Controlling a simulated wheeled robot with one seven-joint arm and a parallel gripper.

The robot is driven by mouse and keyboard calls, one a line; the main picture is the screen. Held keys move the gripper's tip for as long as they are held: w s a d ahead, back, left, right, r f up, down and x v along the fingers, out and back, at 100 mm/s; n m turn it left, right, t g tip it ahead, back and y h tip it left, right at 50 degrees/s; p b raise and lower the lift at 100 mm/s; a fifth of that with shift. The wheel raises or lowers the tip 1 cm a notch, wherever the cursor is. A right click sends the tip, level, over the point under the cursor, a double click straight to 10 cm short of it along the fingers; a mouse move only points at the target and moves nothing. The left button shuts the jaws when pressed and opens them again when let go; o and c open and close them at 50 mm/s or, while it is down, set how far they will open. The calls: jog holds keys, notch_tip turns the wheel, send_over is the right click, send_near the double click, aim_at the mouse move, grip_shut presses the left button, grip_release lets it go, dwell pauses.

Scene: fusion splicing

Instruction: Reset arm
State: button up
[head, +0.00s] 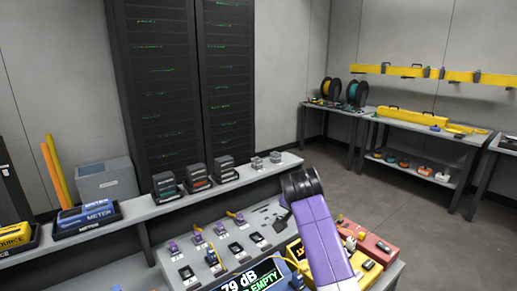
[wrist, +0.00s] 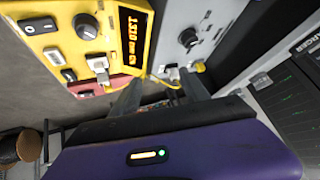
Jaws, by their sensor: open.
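My gripper (wrist: 158,92) shows in the wrist view with its two dark fingers spread apart and nothing clearly held between them. Beyond the fingertips are a yellow instrument (wrist: 85,40) with an orange display and knobs, and a grey panel (wrist: 200,17) with a black knob. A yellow cable (wrist: 160,80) runs behind the fingertips; I cannot tell how close it is to them. In the head view my purple arm (head: 320,235) reaches over the right part of the bench, and my fingers cannot be made out there.
A red box (head: 374,248) stands right of my arm. A shelf (head: 130,212) behind holds meters and dark blocks. Open floor (head: 400,205) lies to the right, before the far tables.

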jog(key=s+f+n+t+y, duration=0.1)
jog(key=s+f+n+t, duration=0.1)
jog(key=s, duration=0.5)
jog(key=s+f+n+t+y, duration=0.1)
jog(key=s+f+n+t, duration=0.1)
jog(key=s+f+t, duration=0.2)
jog(key=s+f+n+t+y, duration=0.1)
jog(key=s+f+n+t, duration=0.1)
jog(key=s, duration=0.8)
jog(key=shift+f+n+t+y, duration=0.3)
jog(key=shift+f+n+t, duration=0.1)
jog(key=shift+f+t, duration=0.1)
jog(key=s+d+r+g, duration=0.1)
jog(key=s+d, duration=0.2)
jog(key=s, duration=1.7)
jog(key=s+d+g+h, duration=0.1)
jog(key=s+d, duration=0.2)
jog(key=s, duration=1.7)
jog(key=shift+s+d+r, duration=0.15)
jog(key=shift+r, duration=0.25)
jog(key=shift+c, duration=0.4)
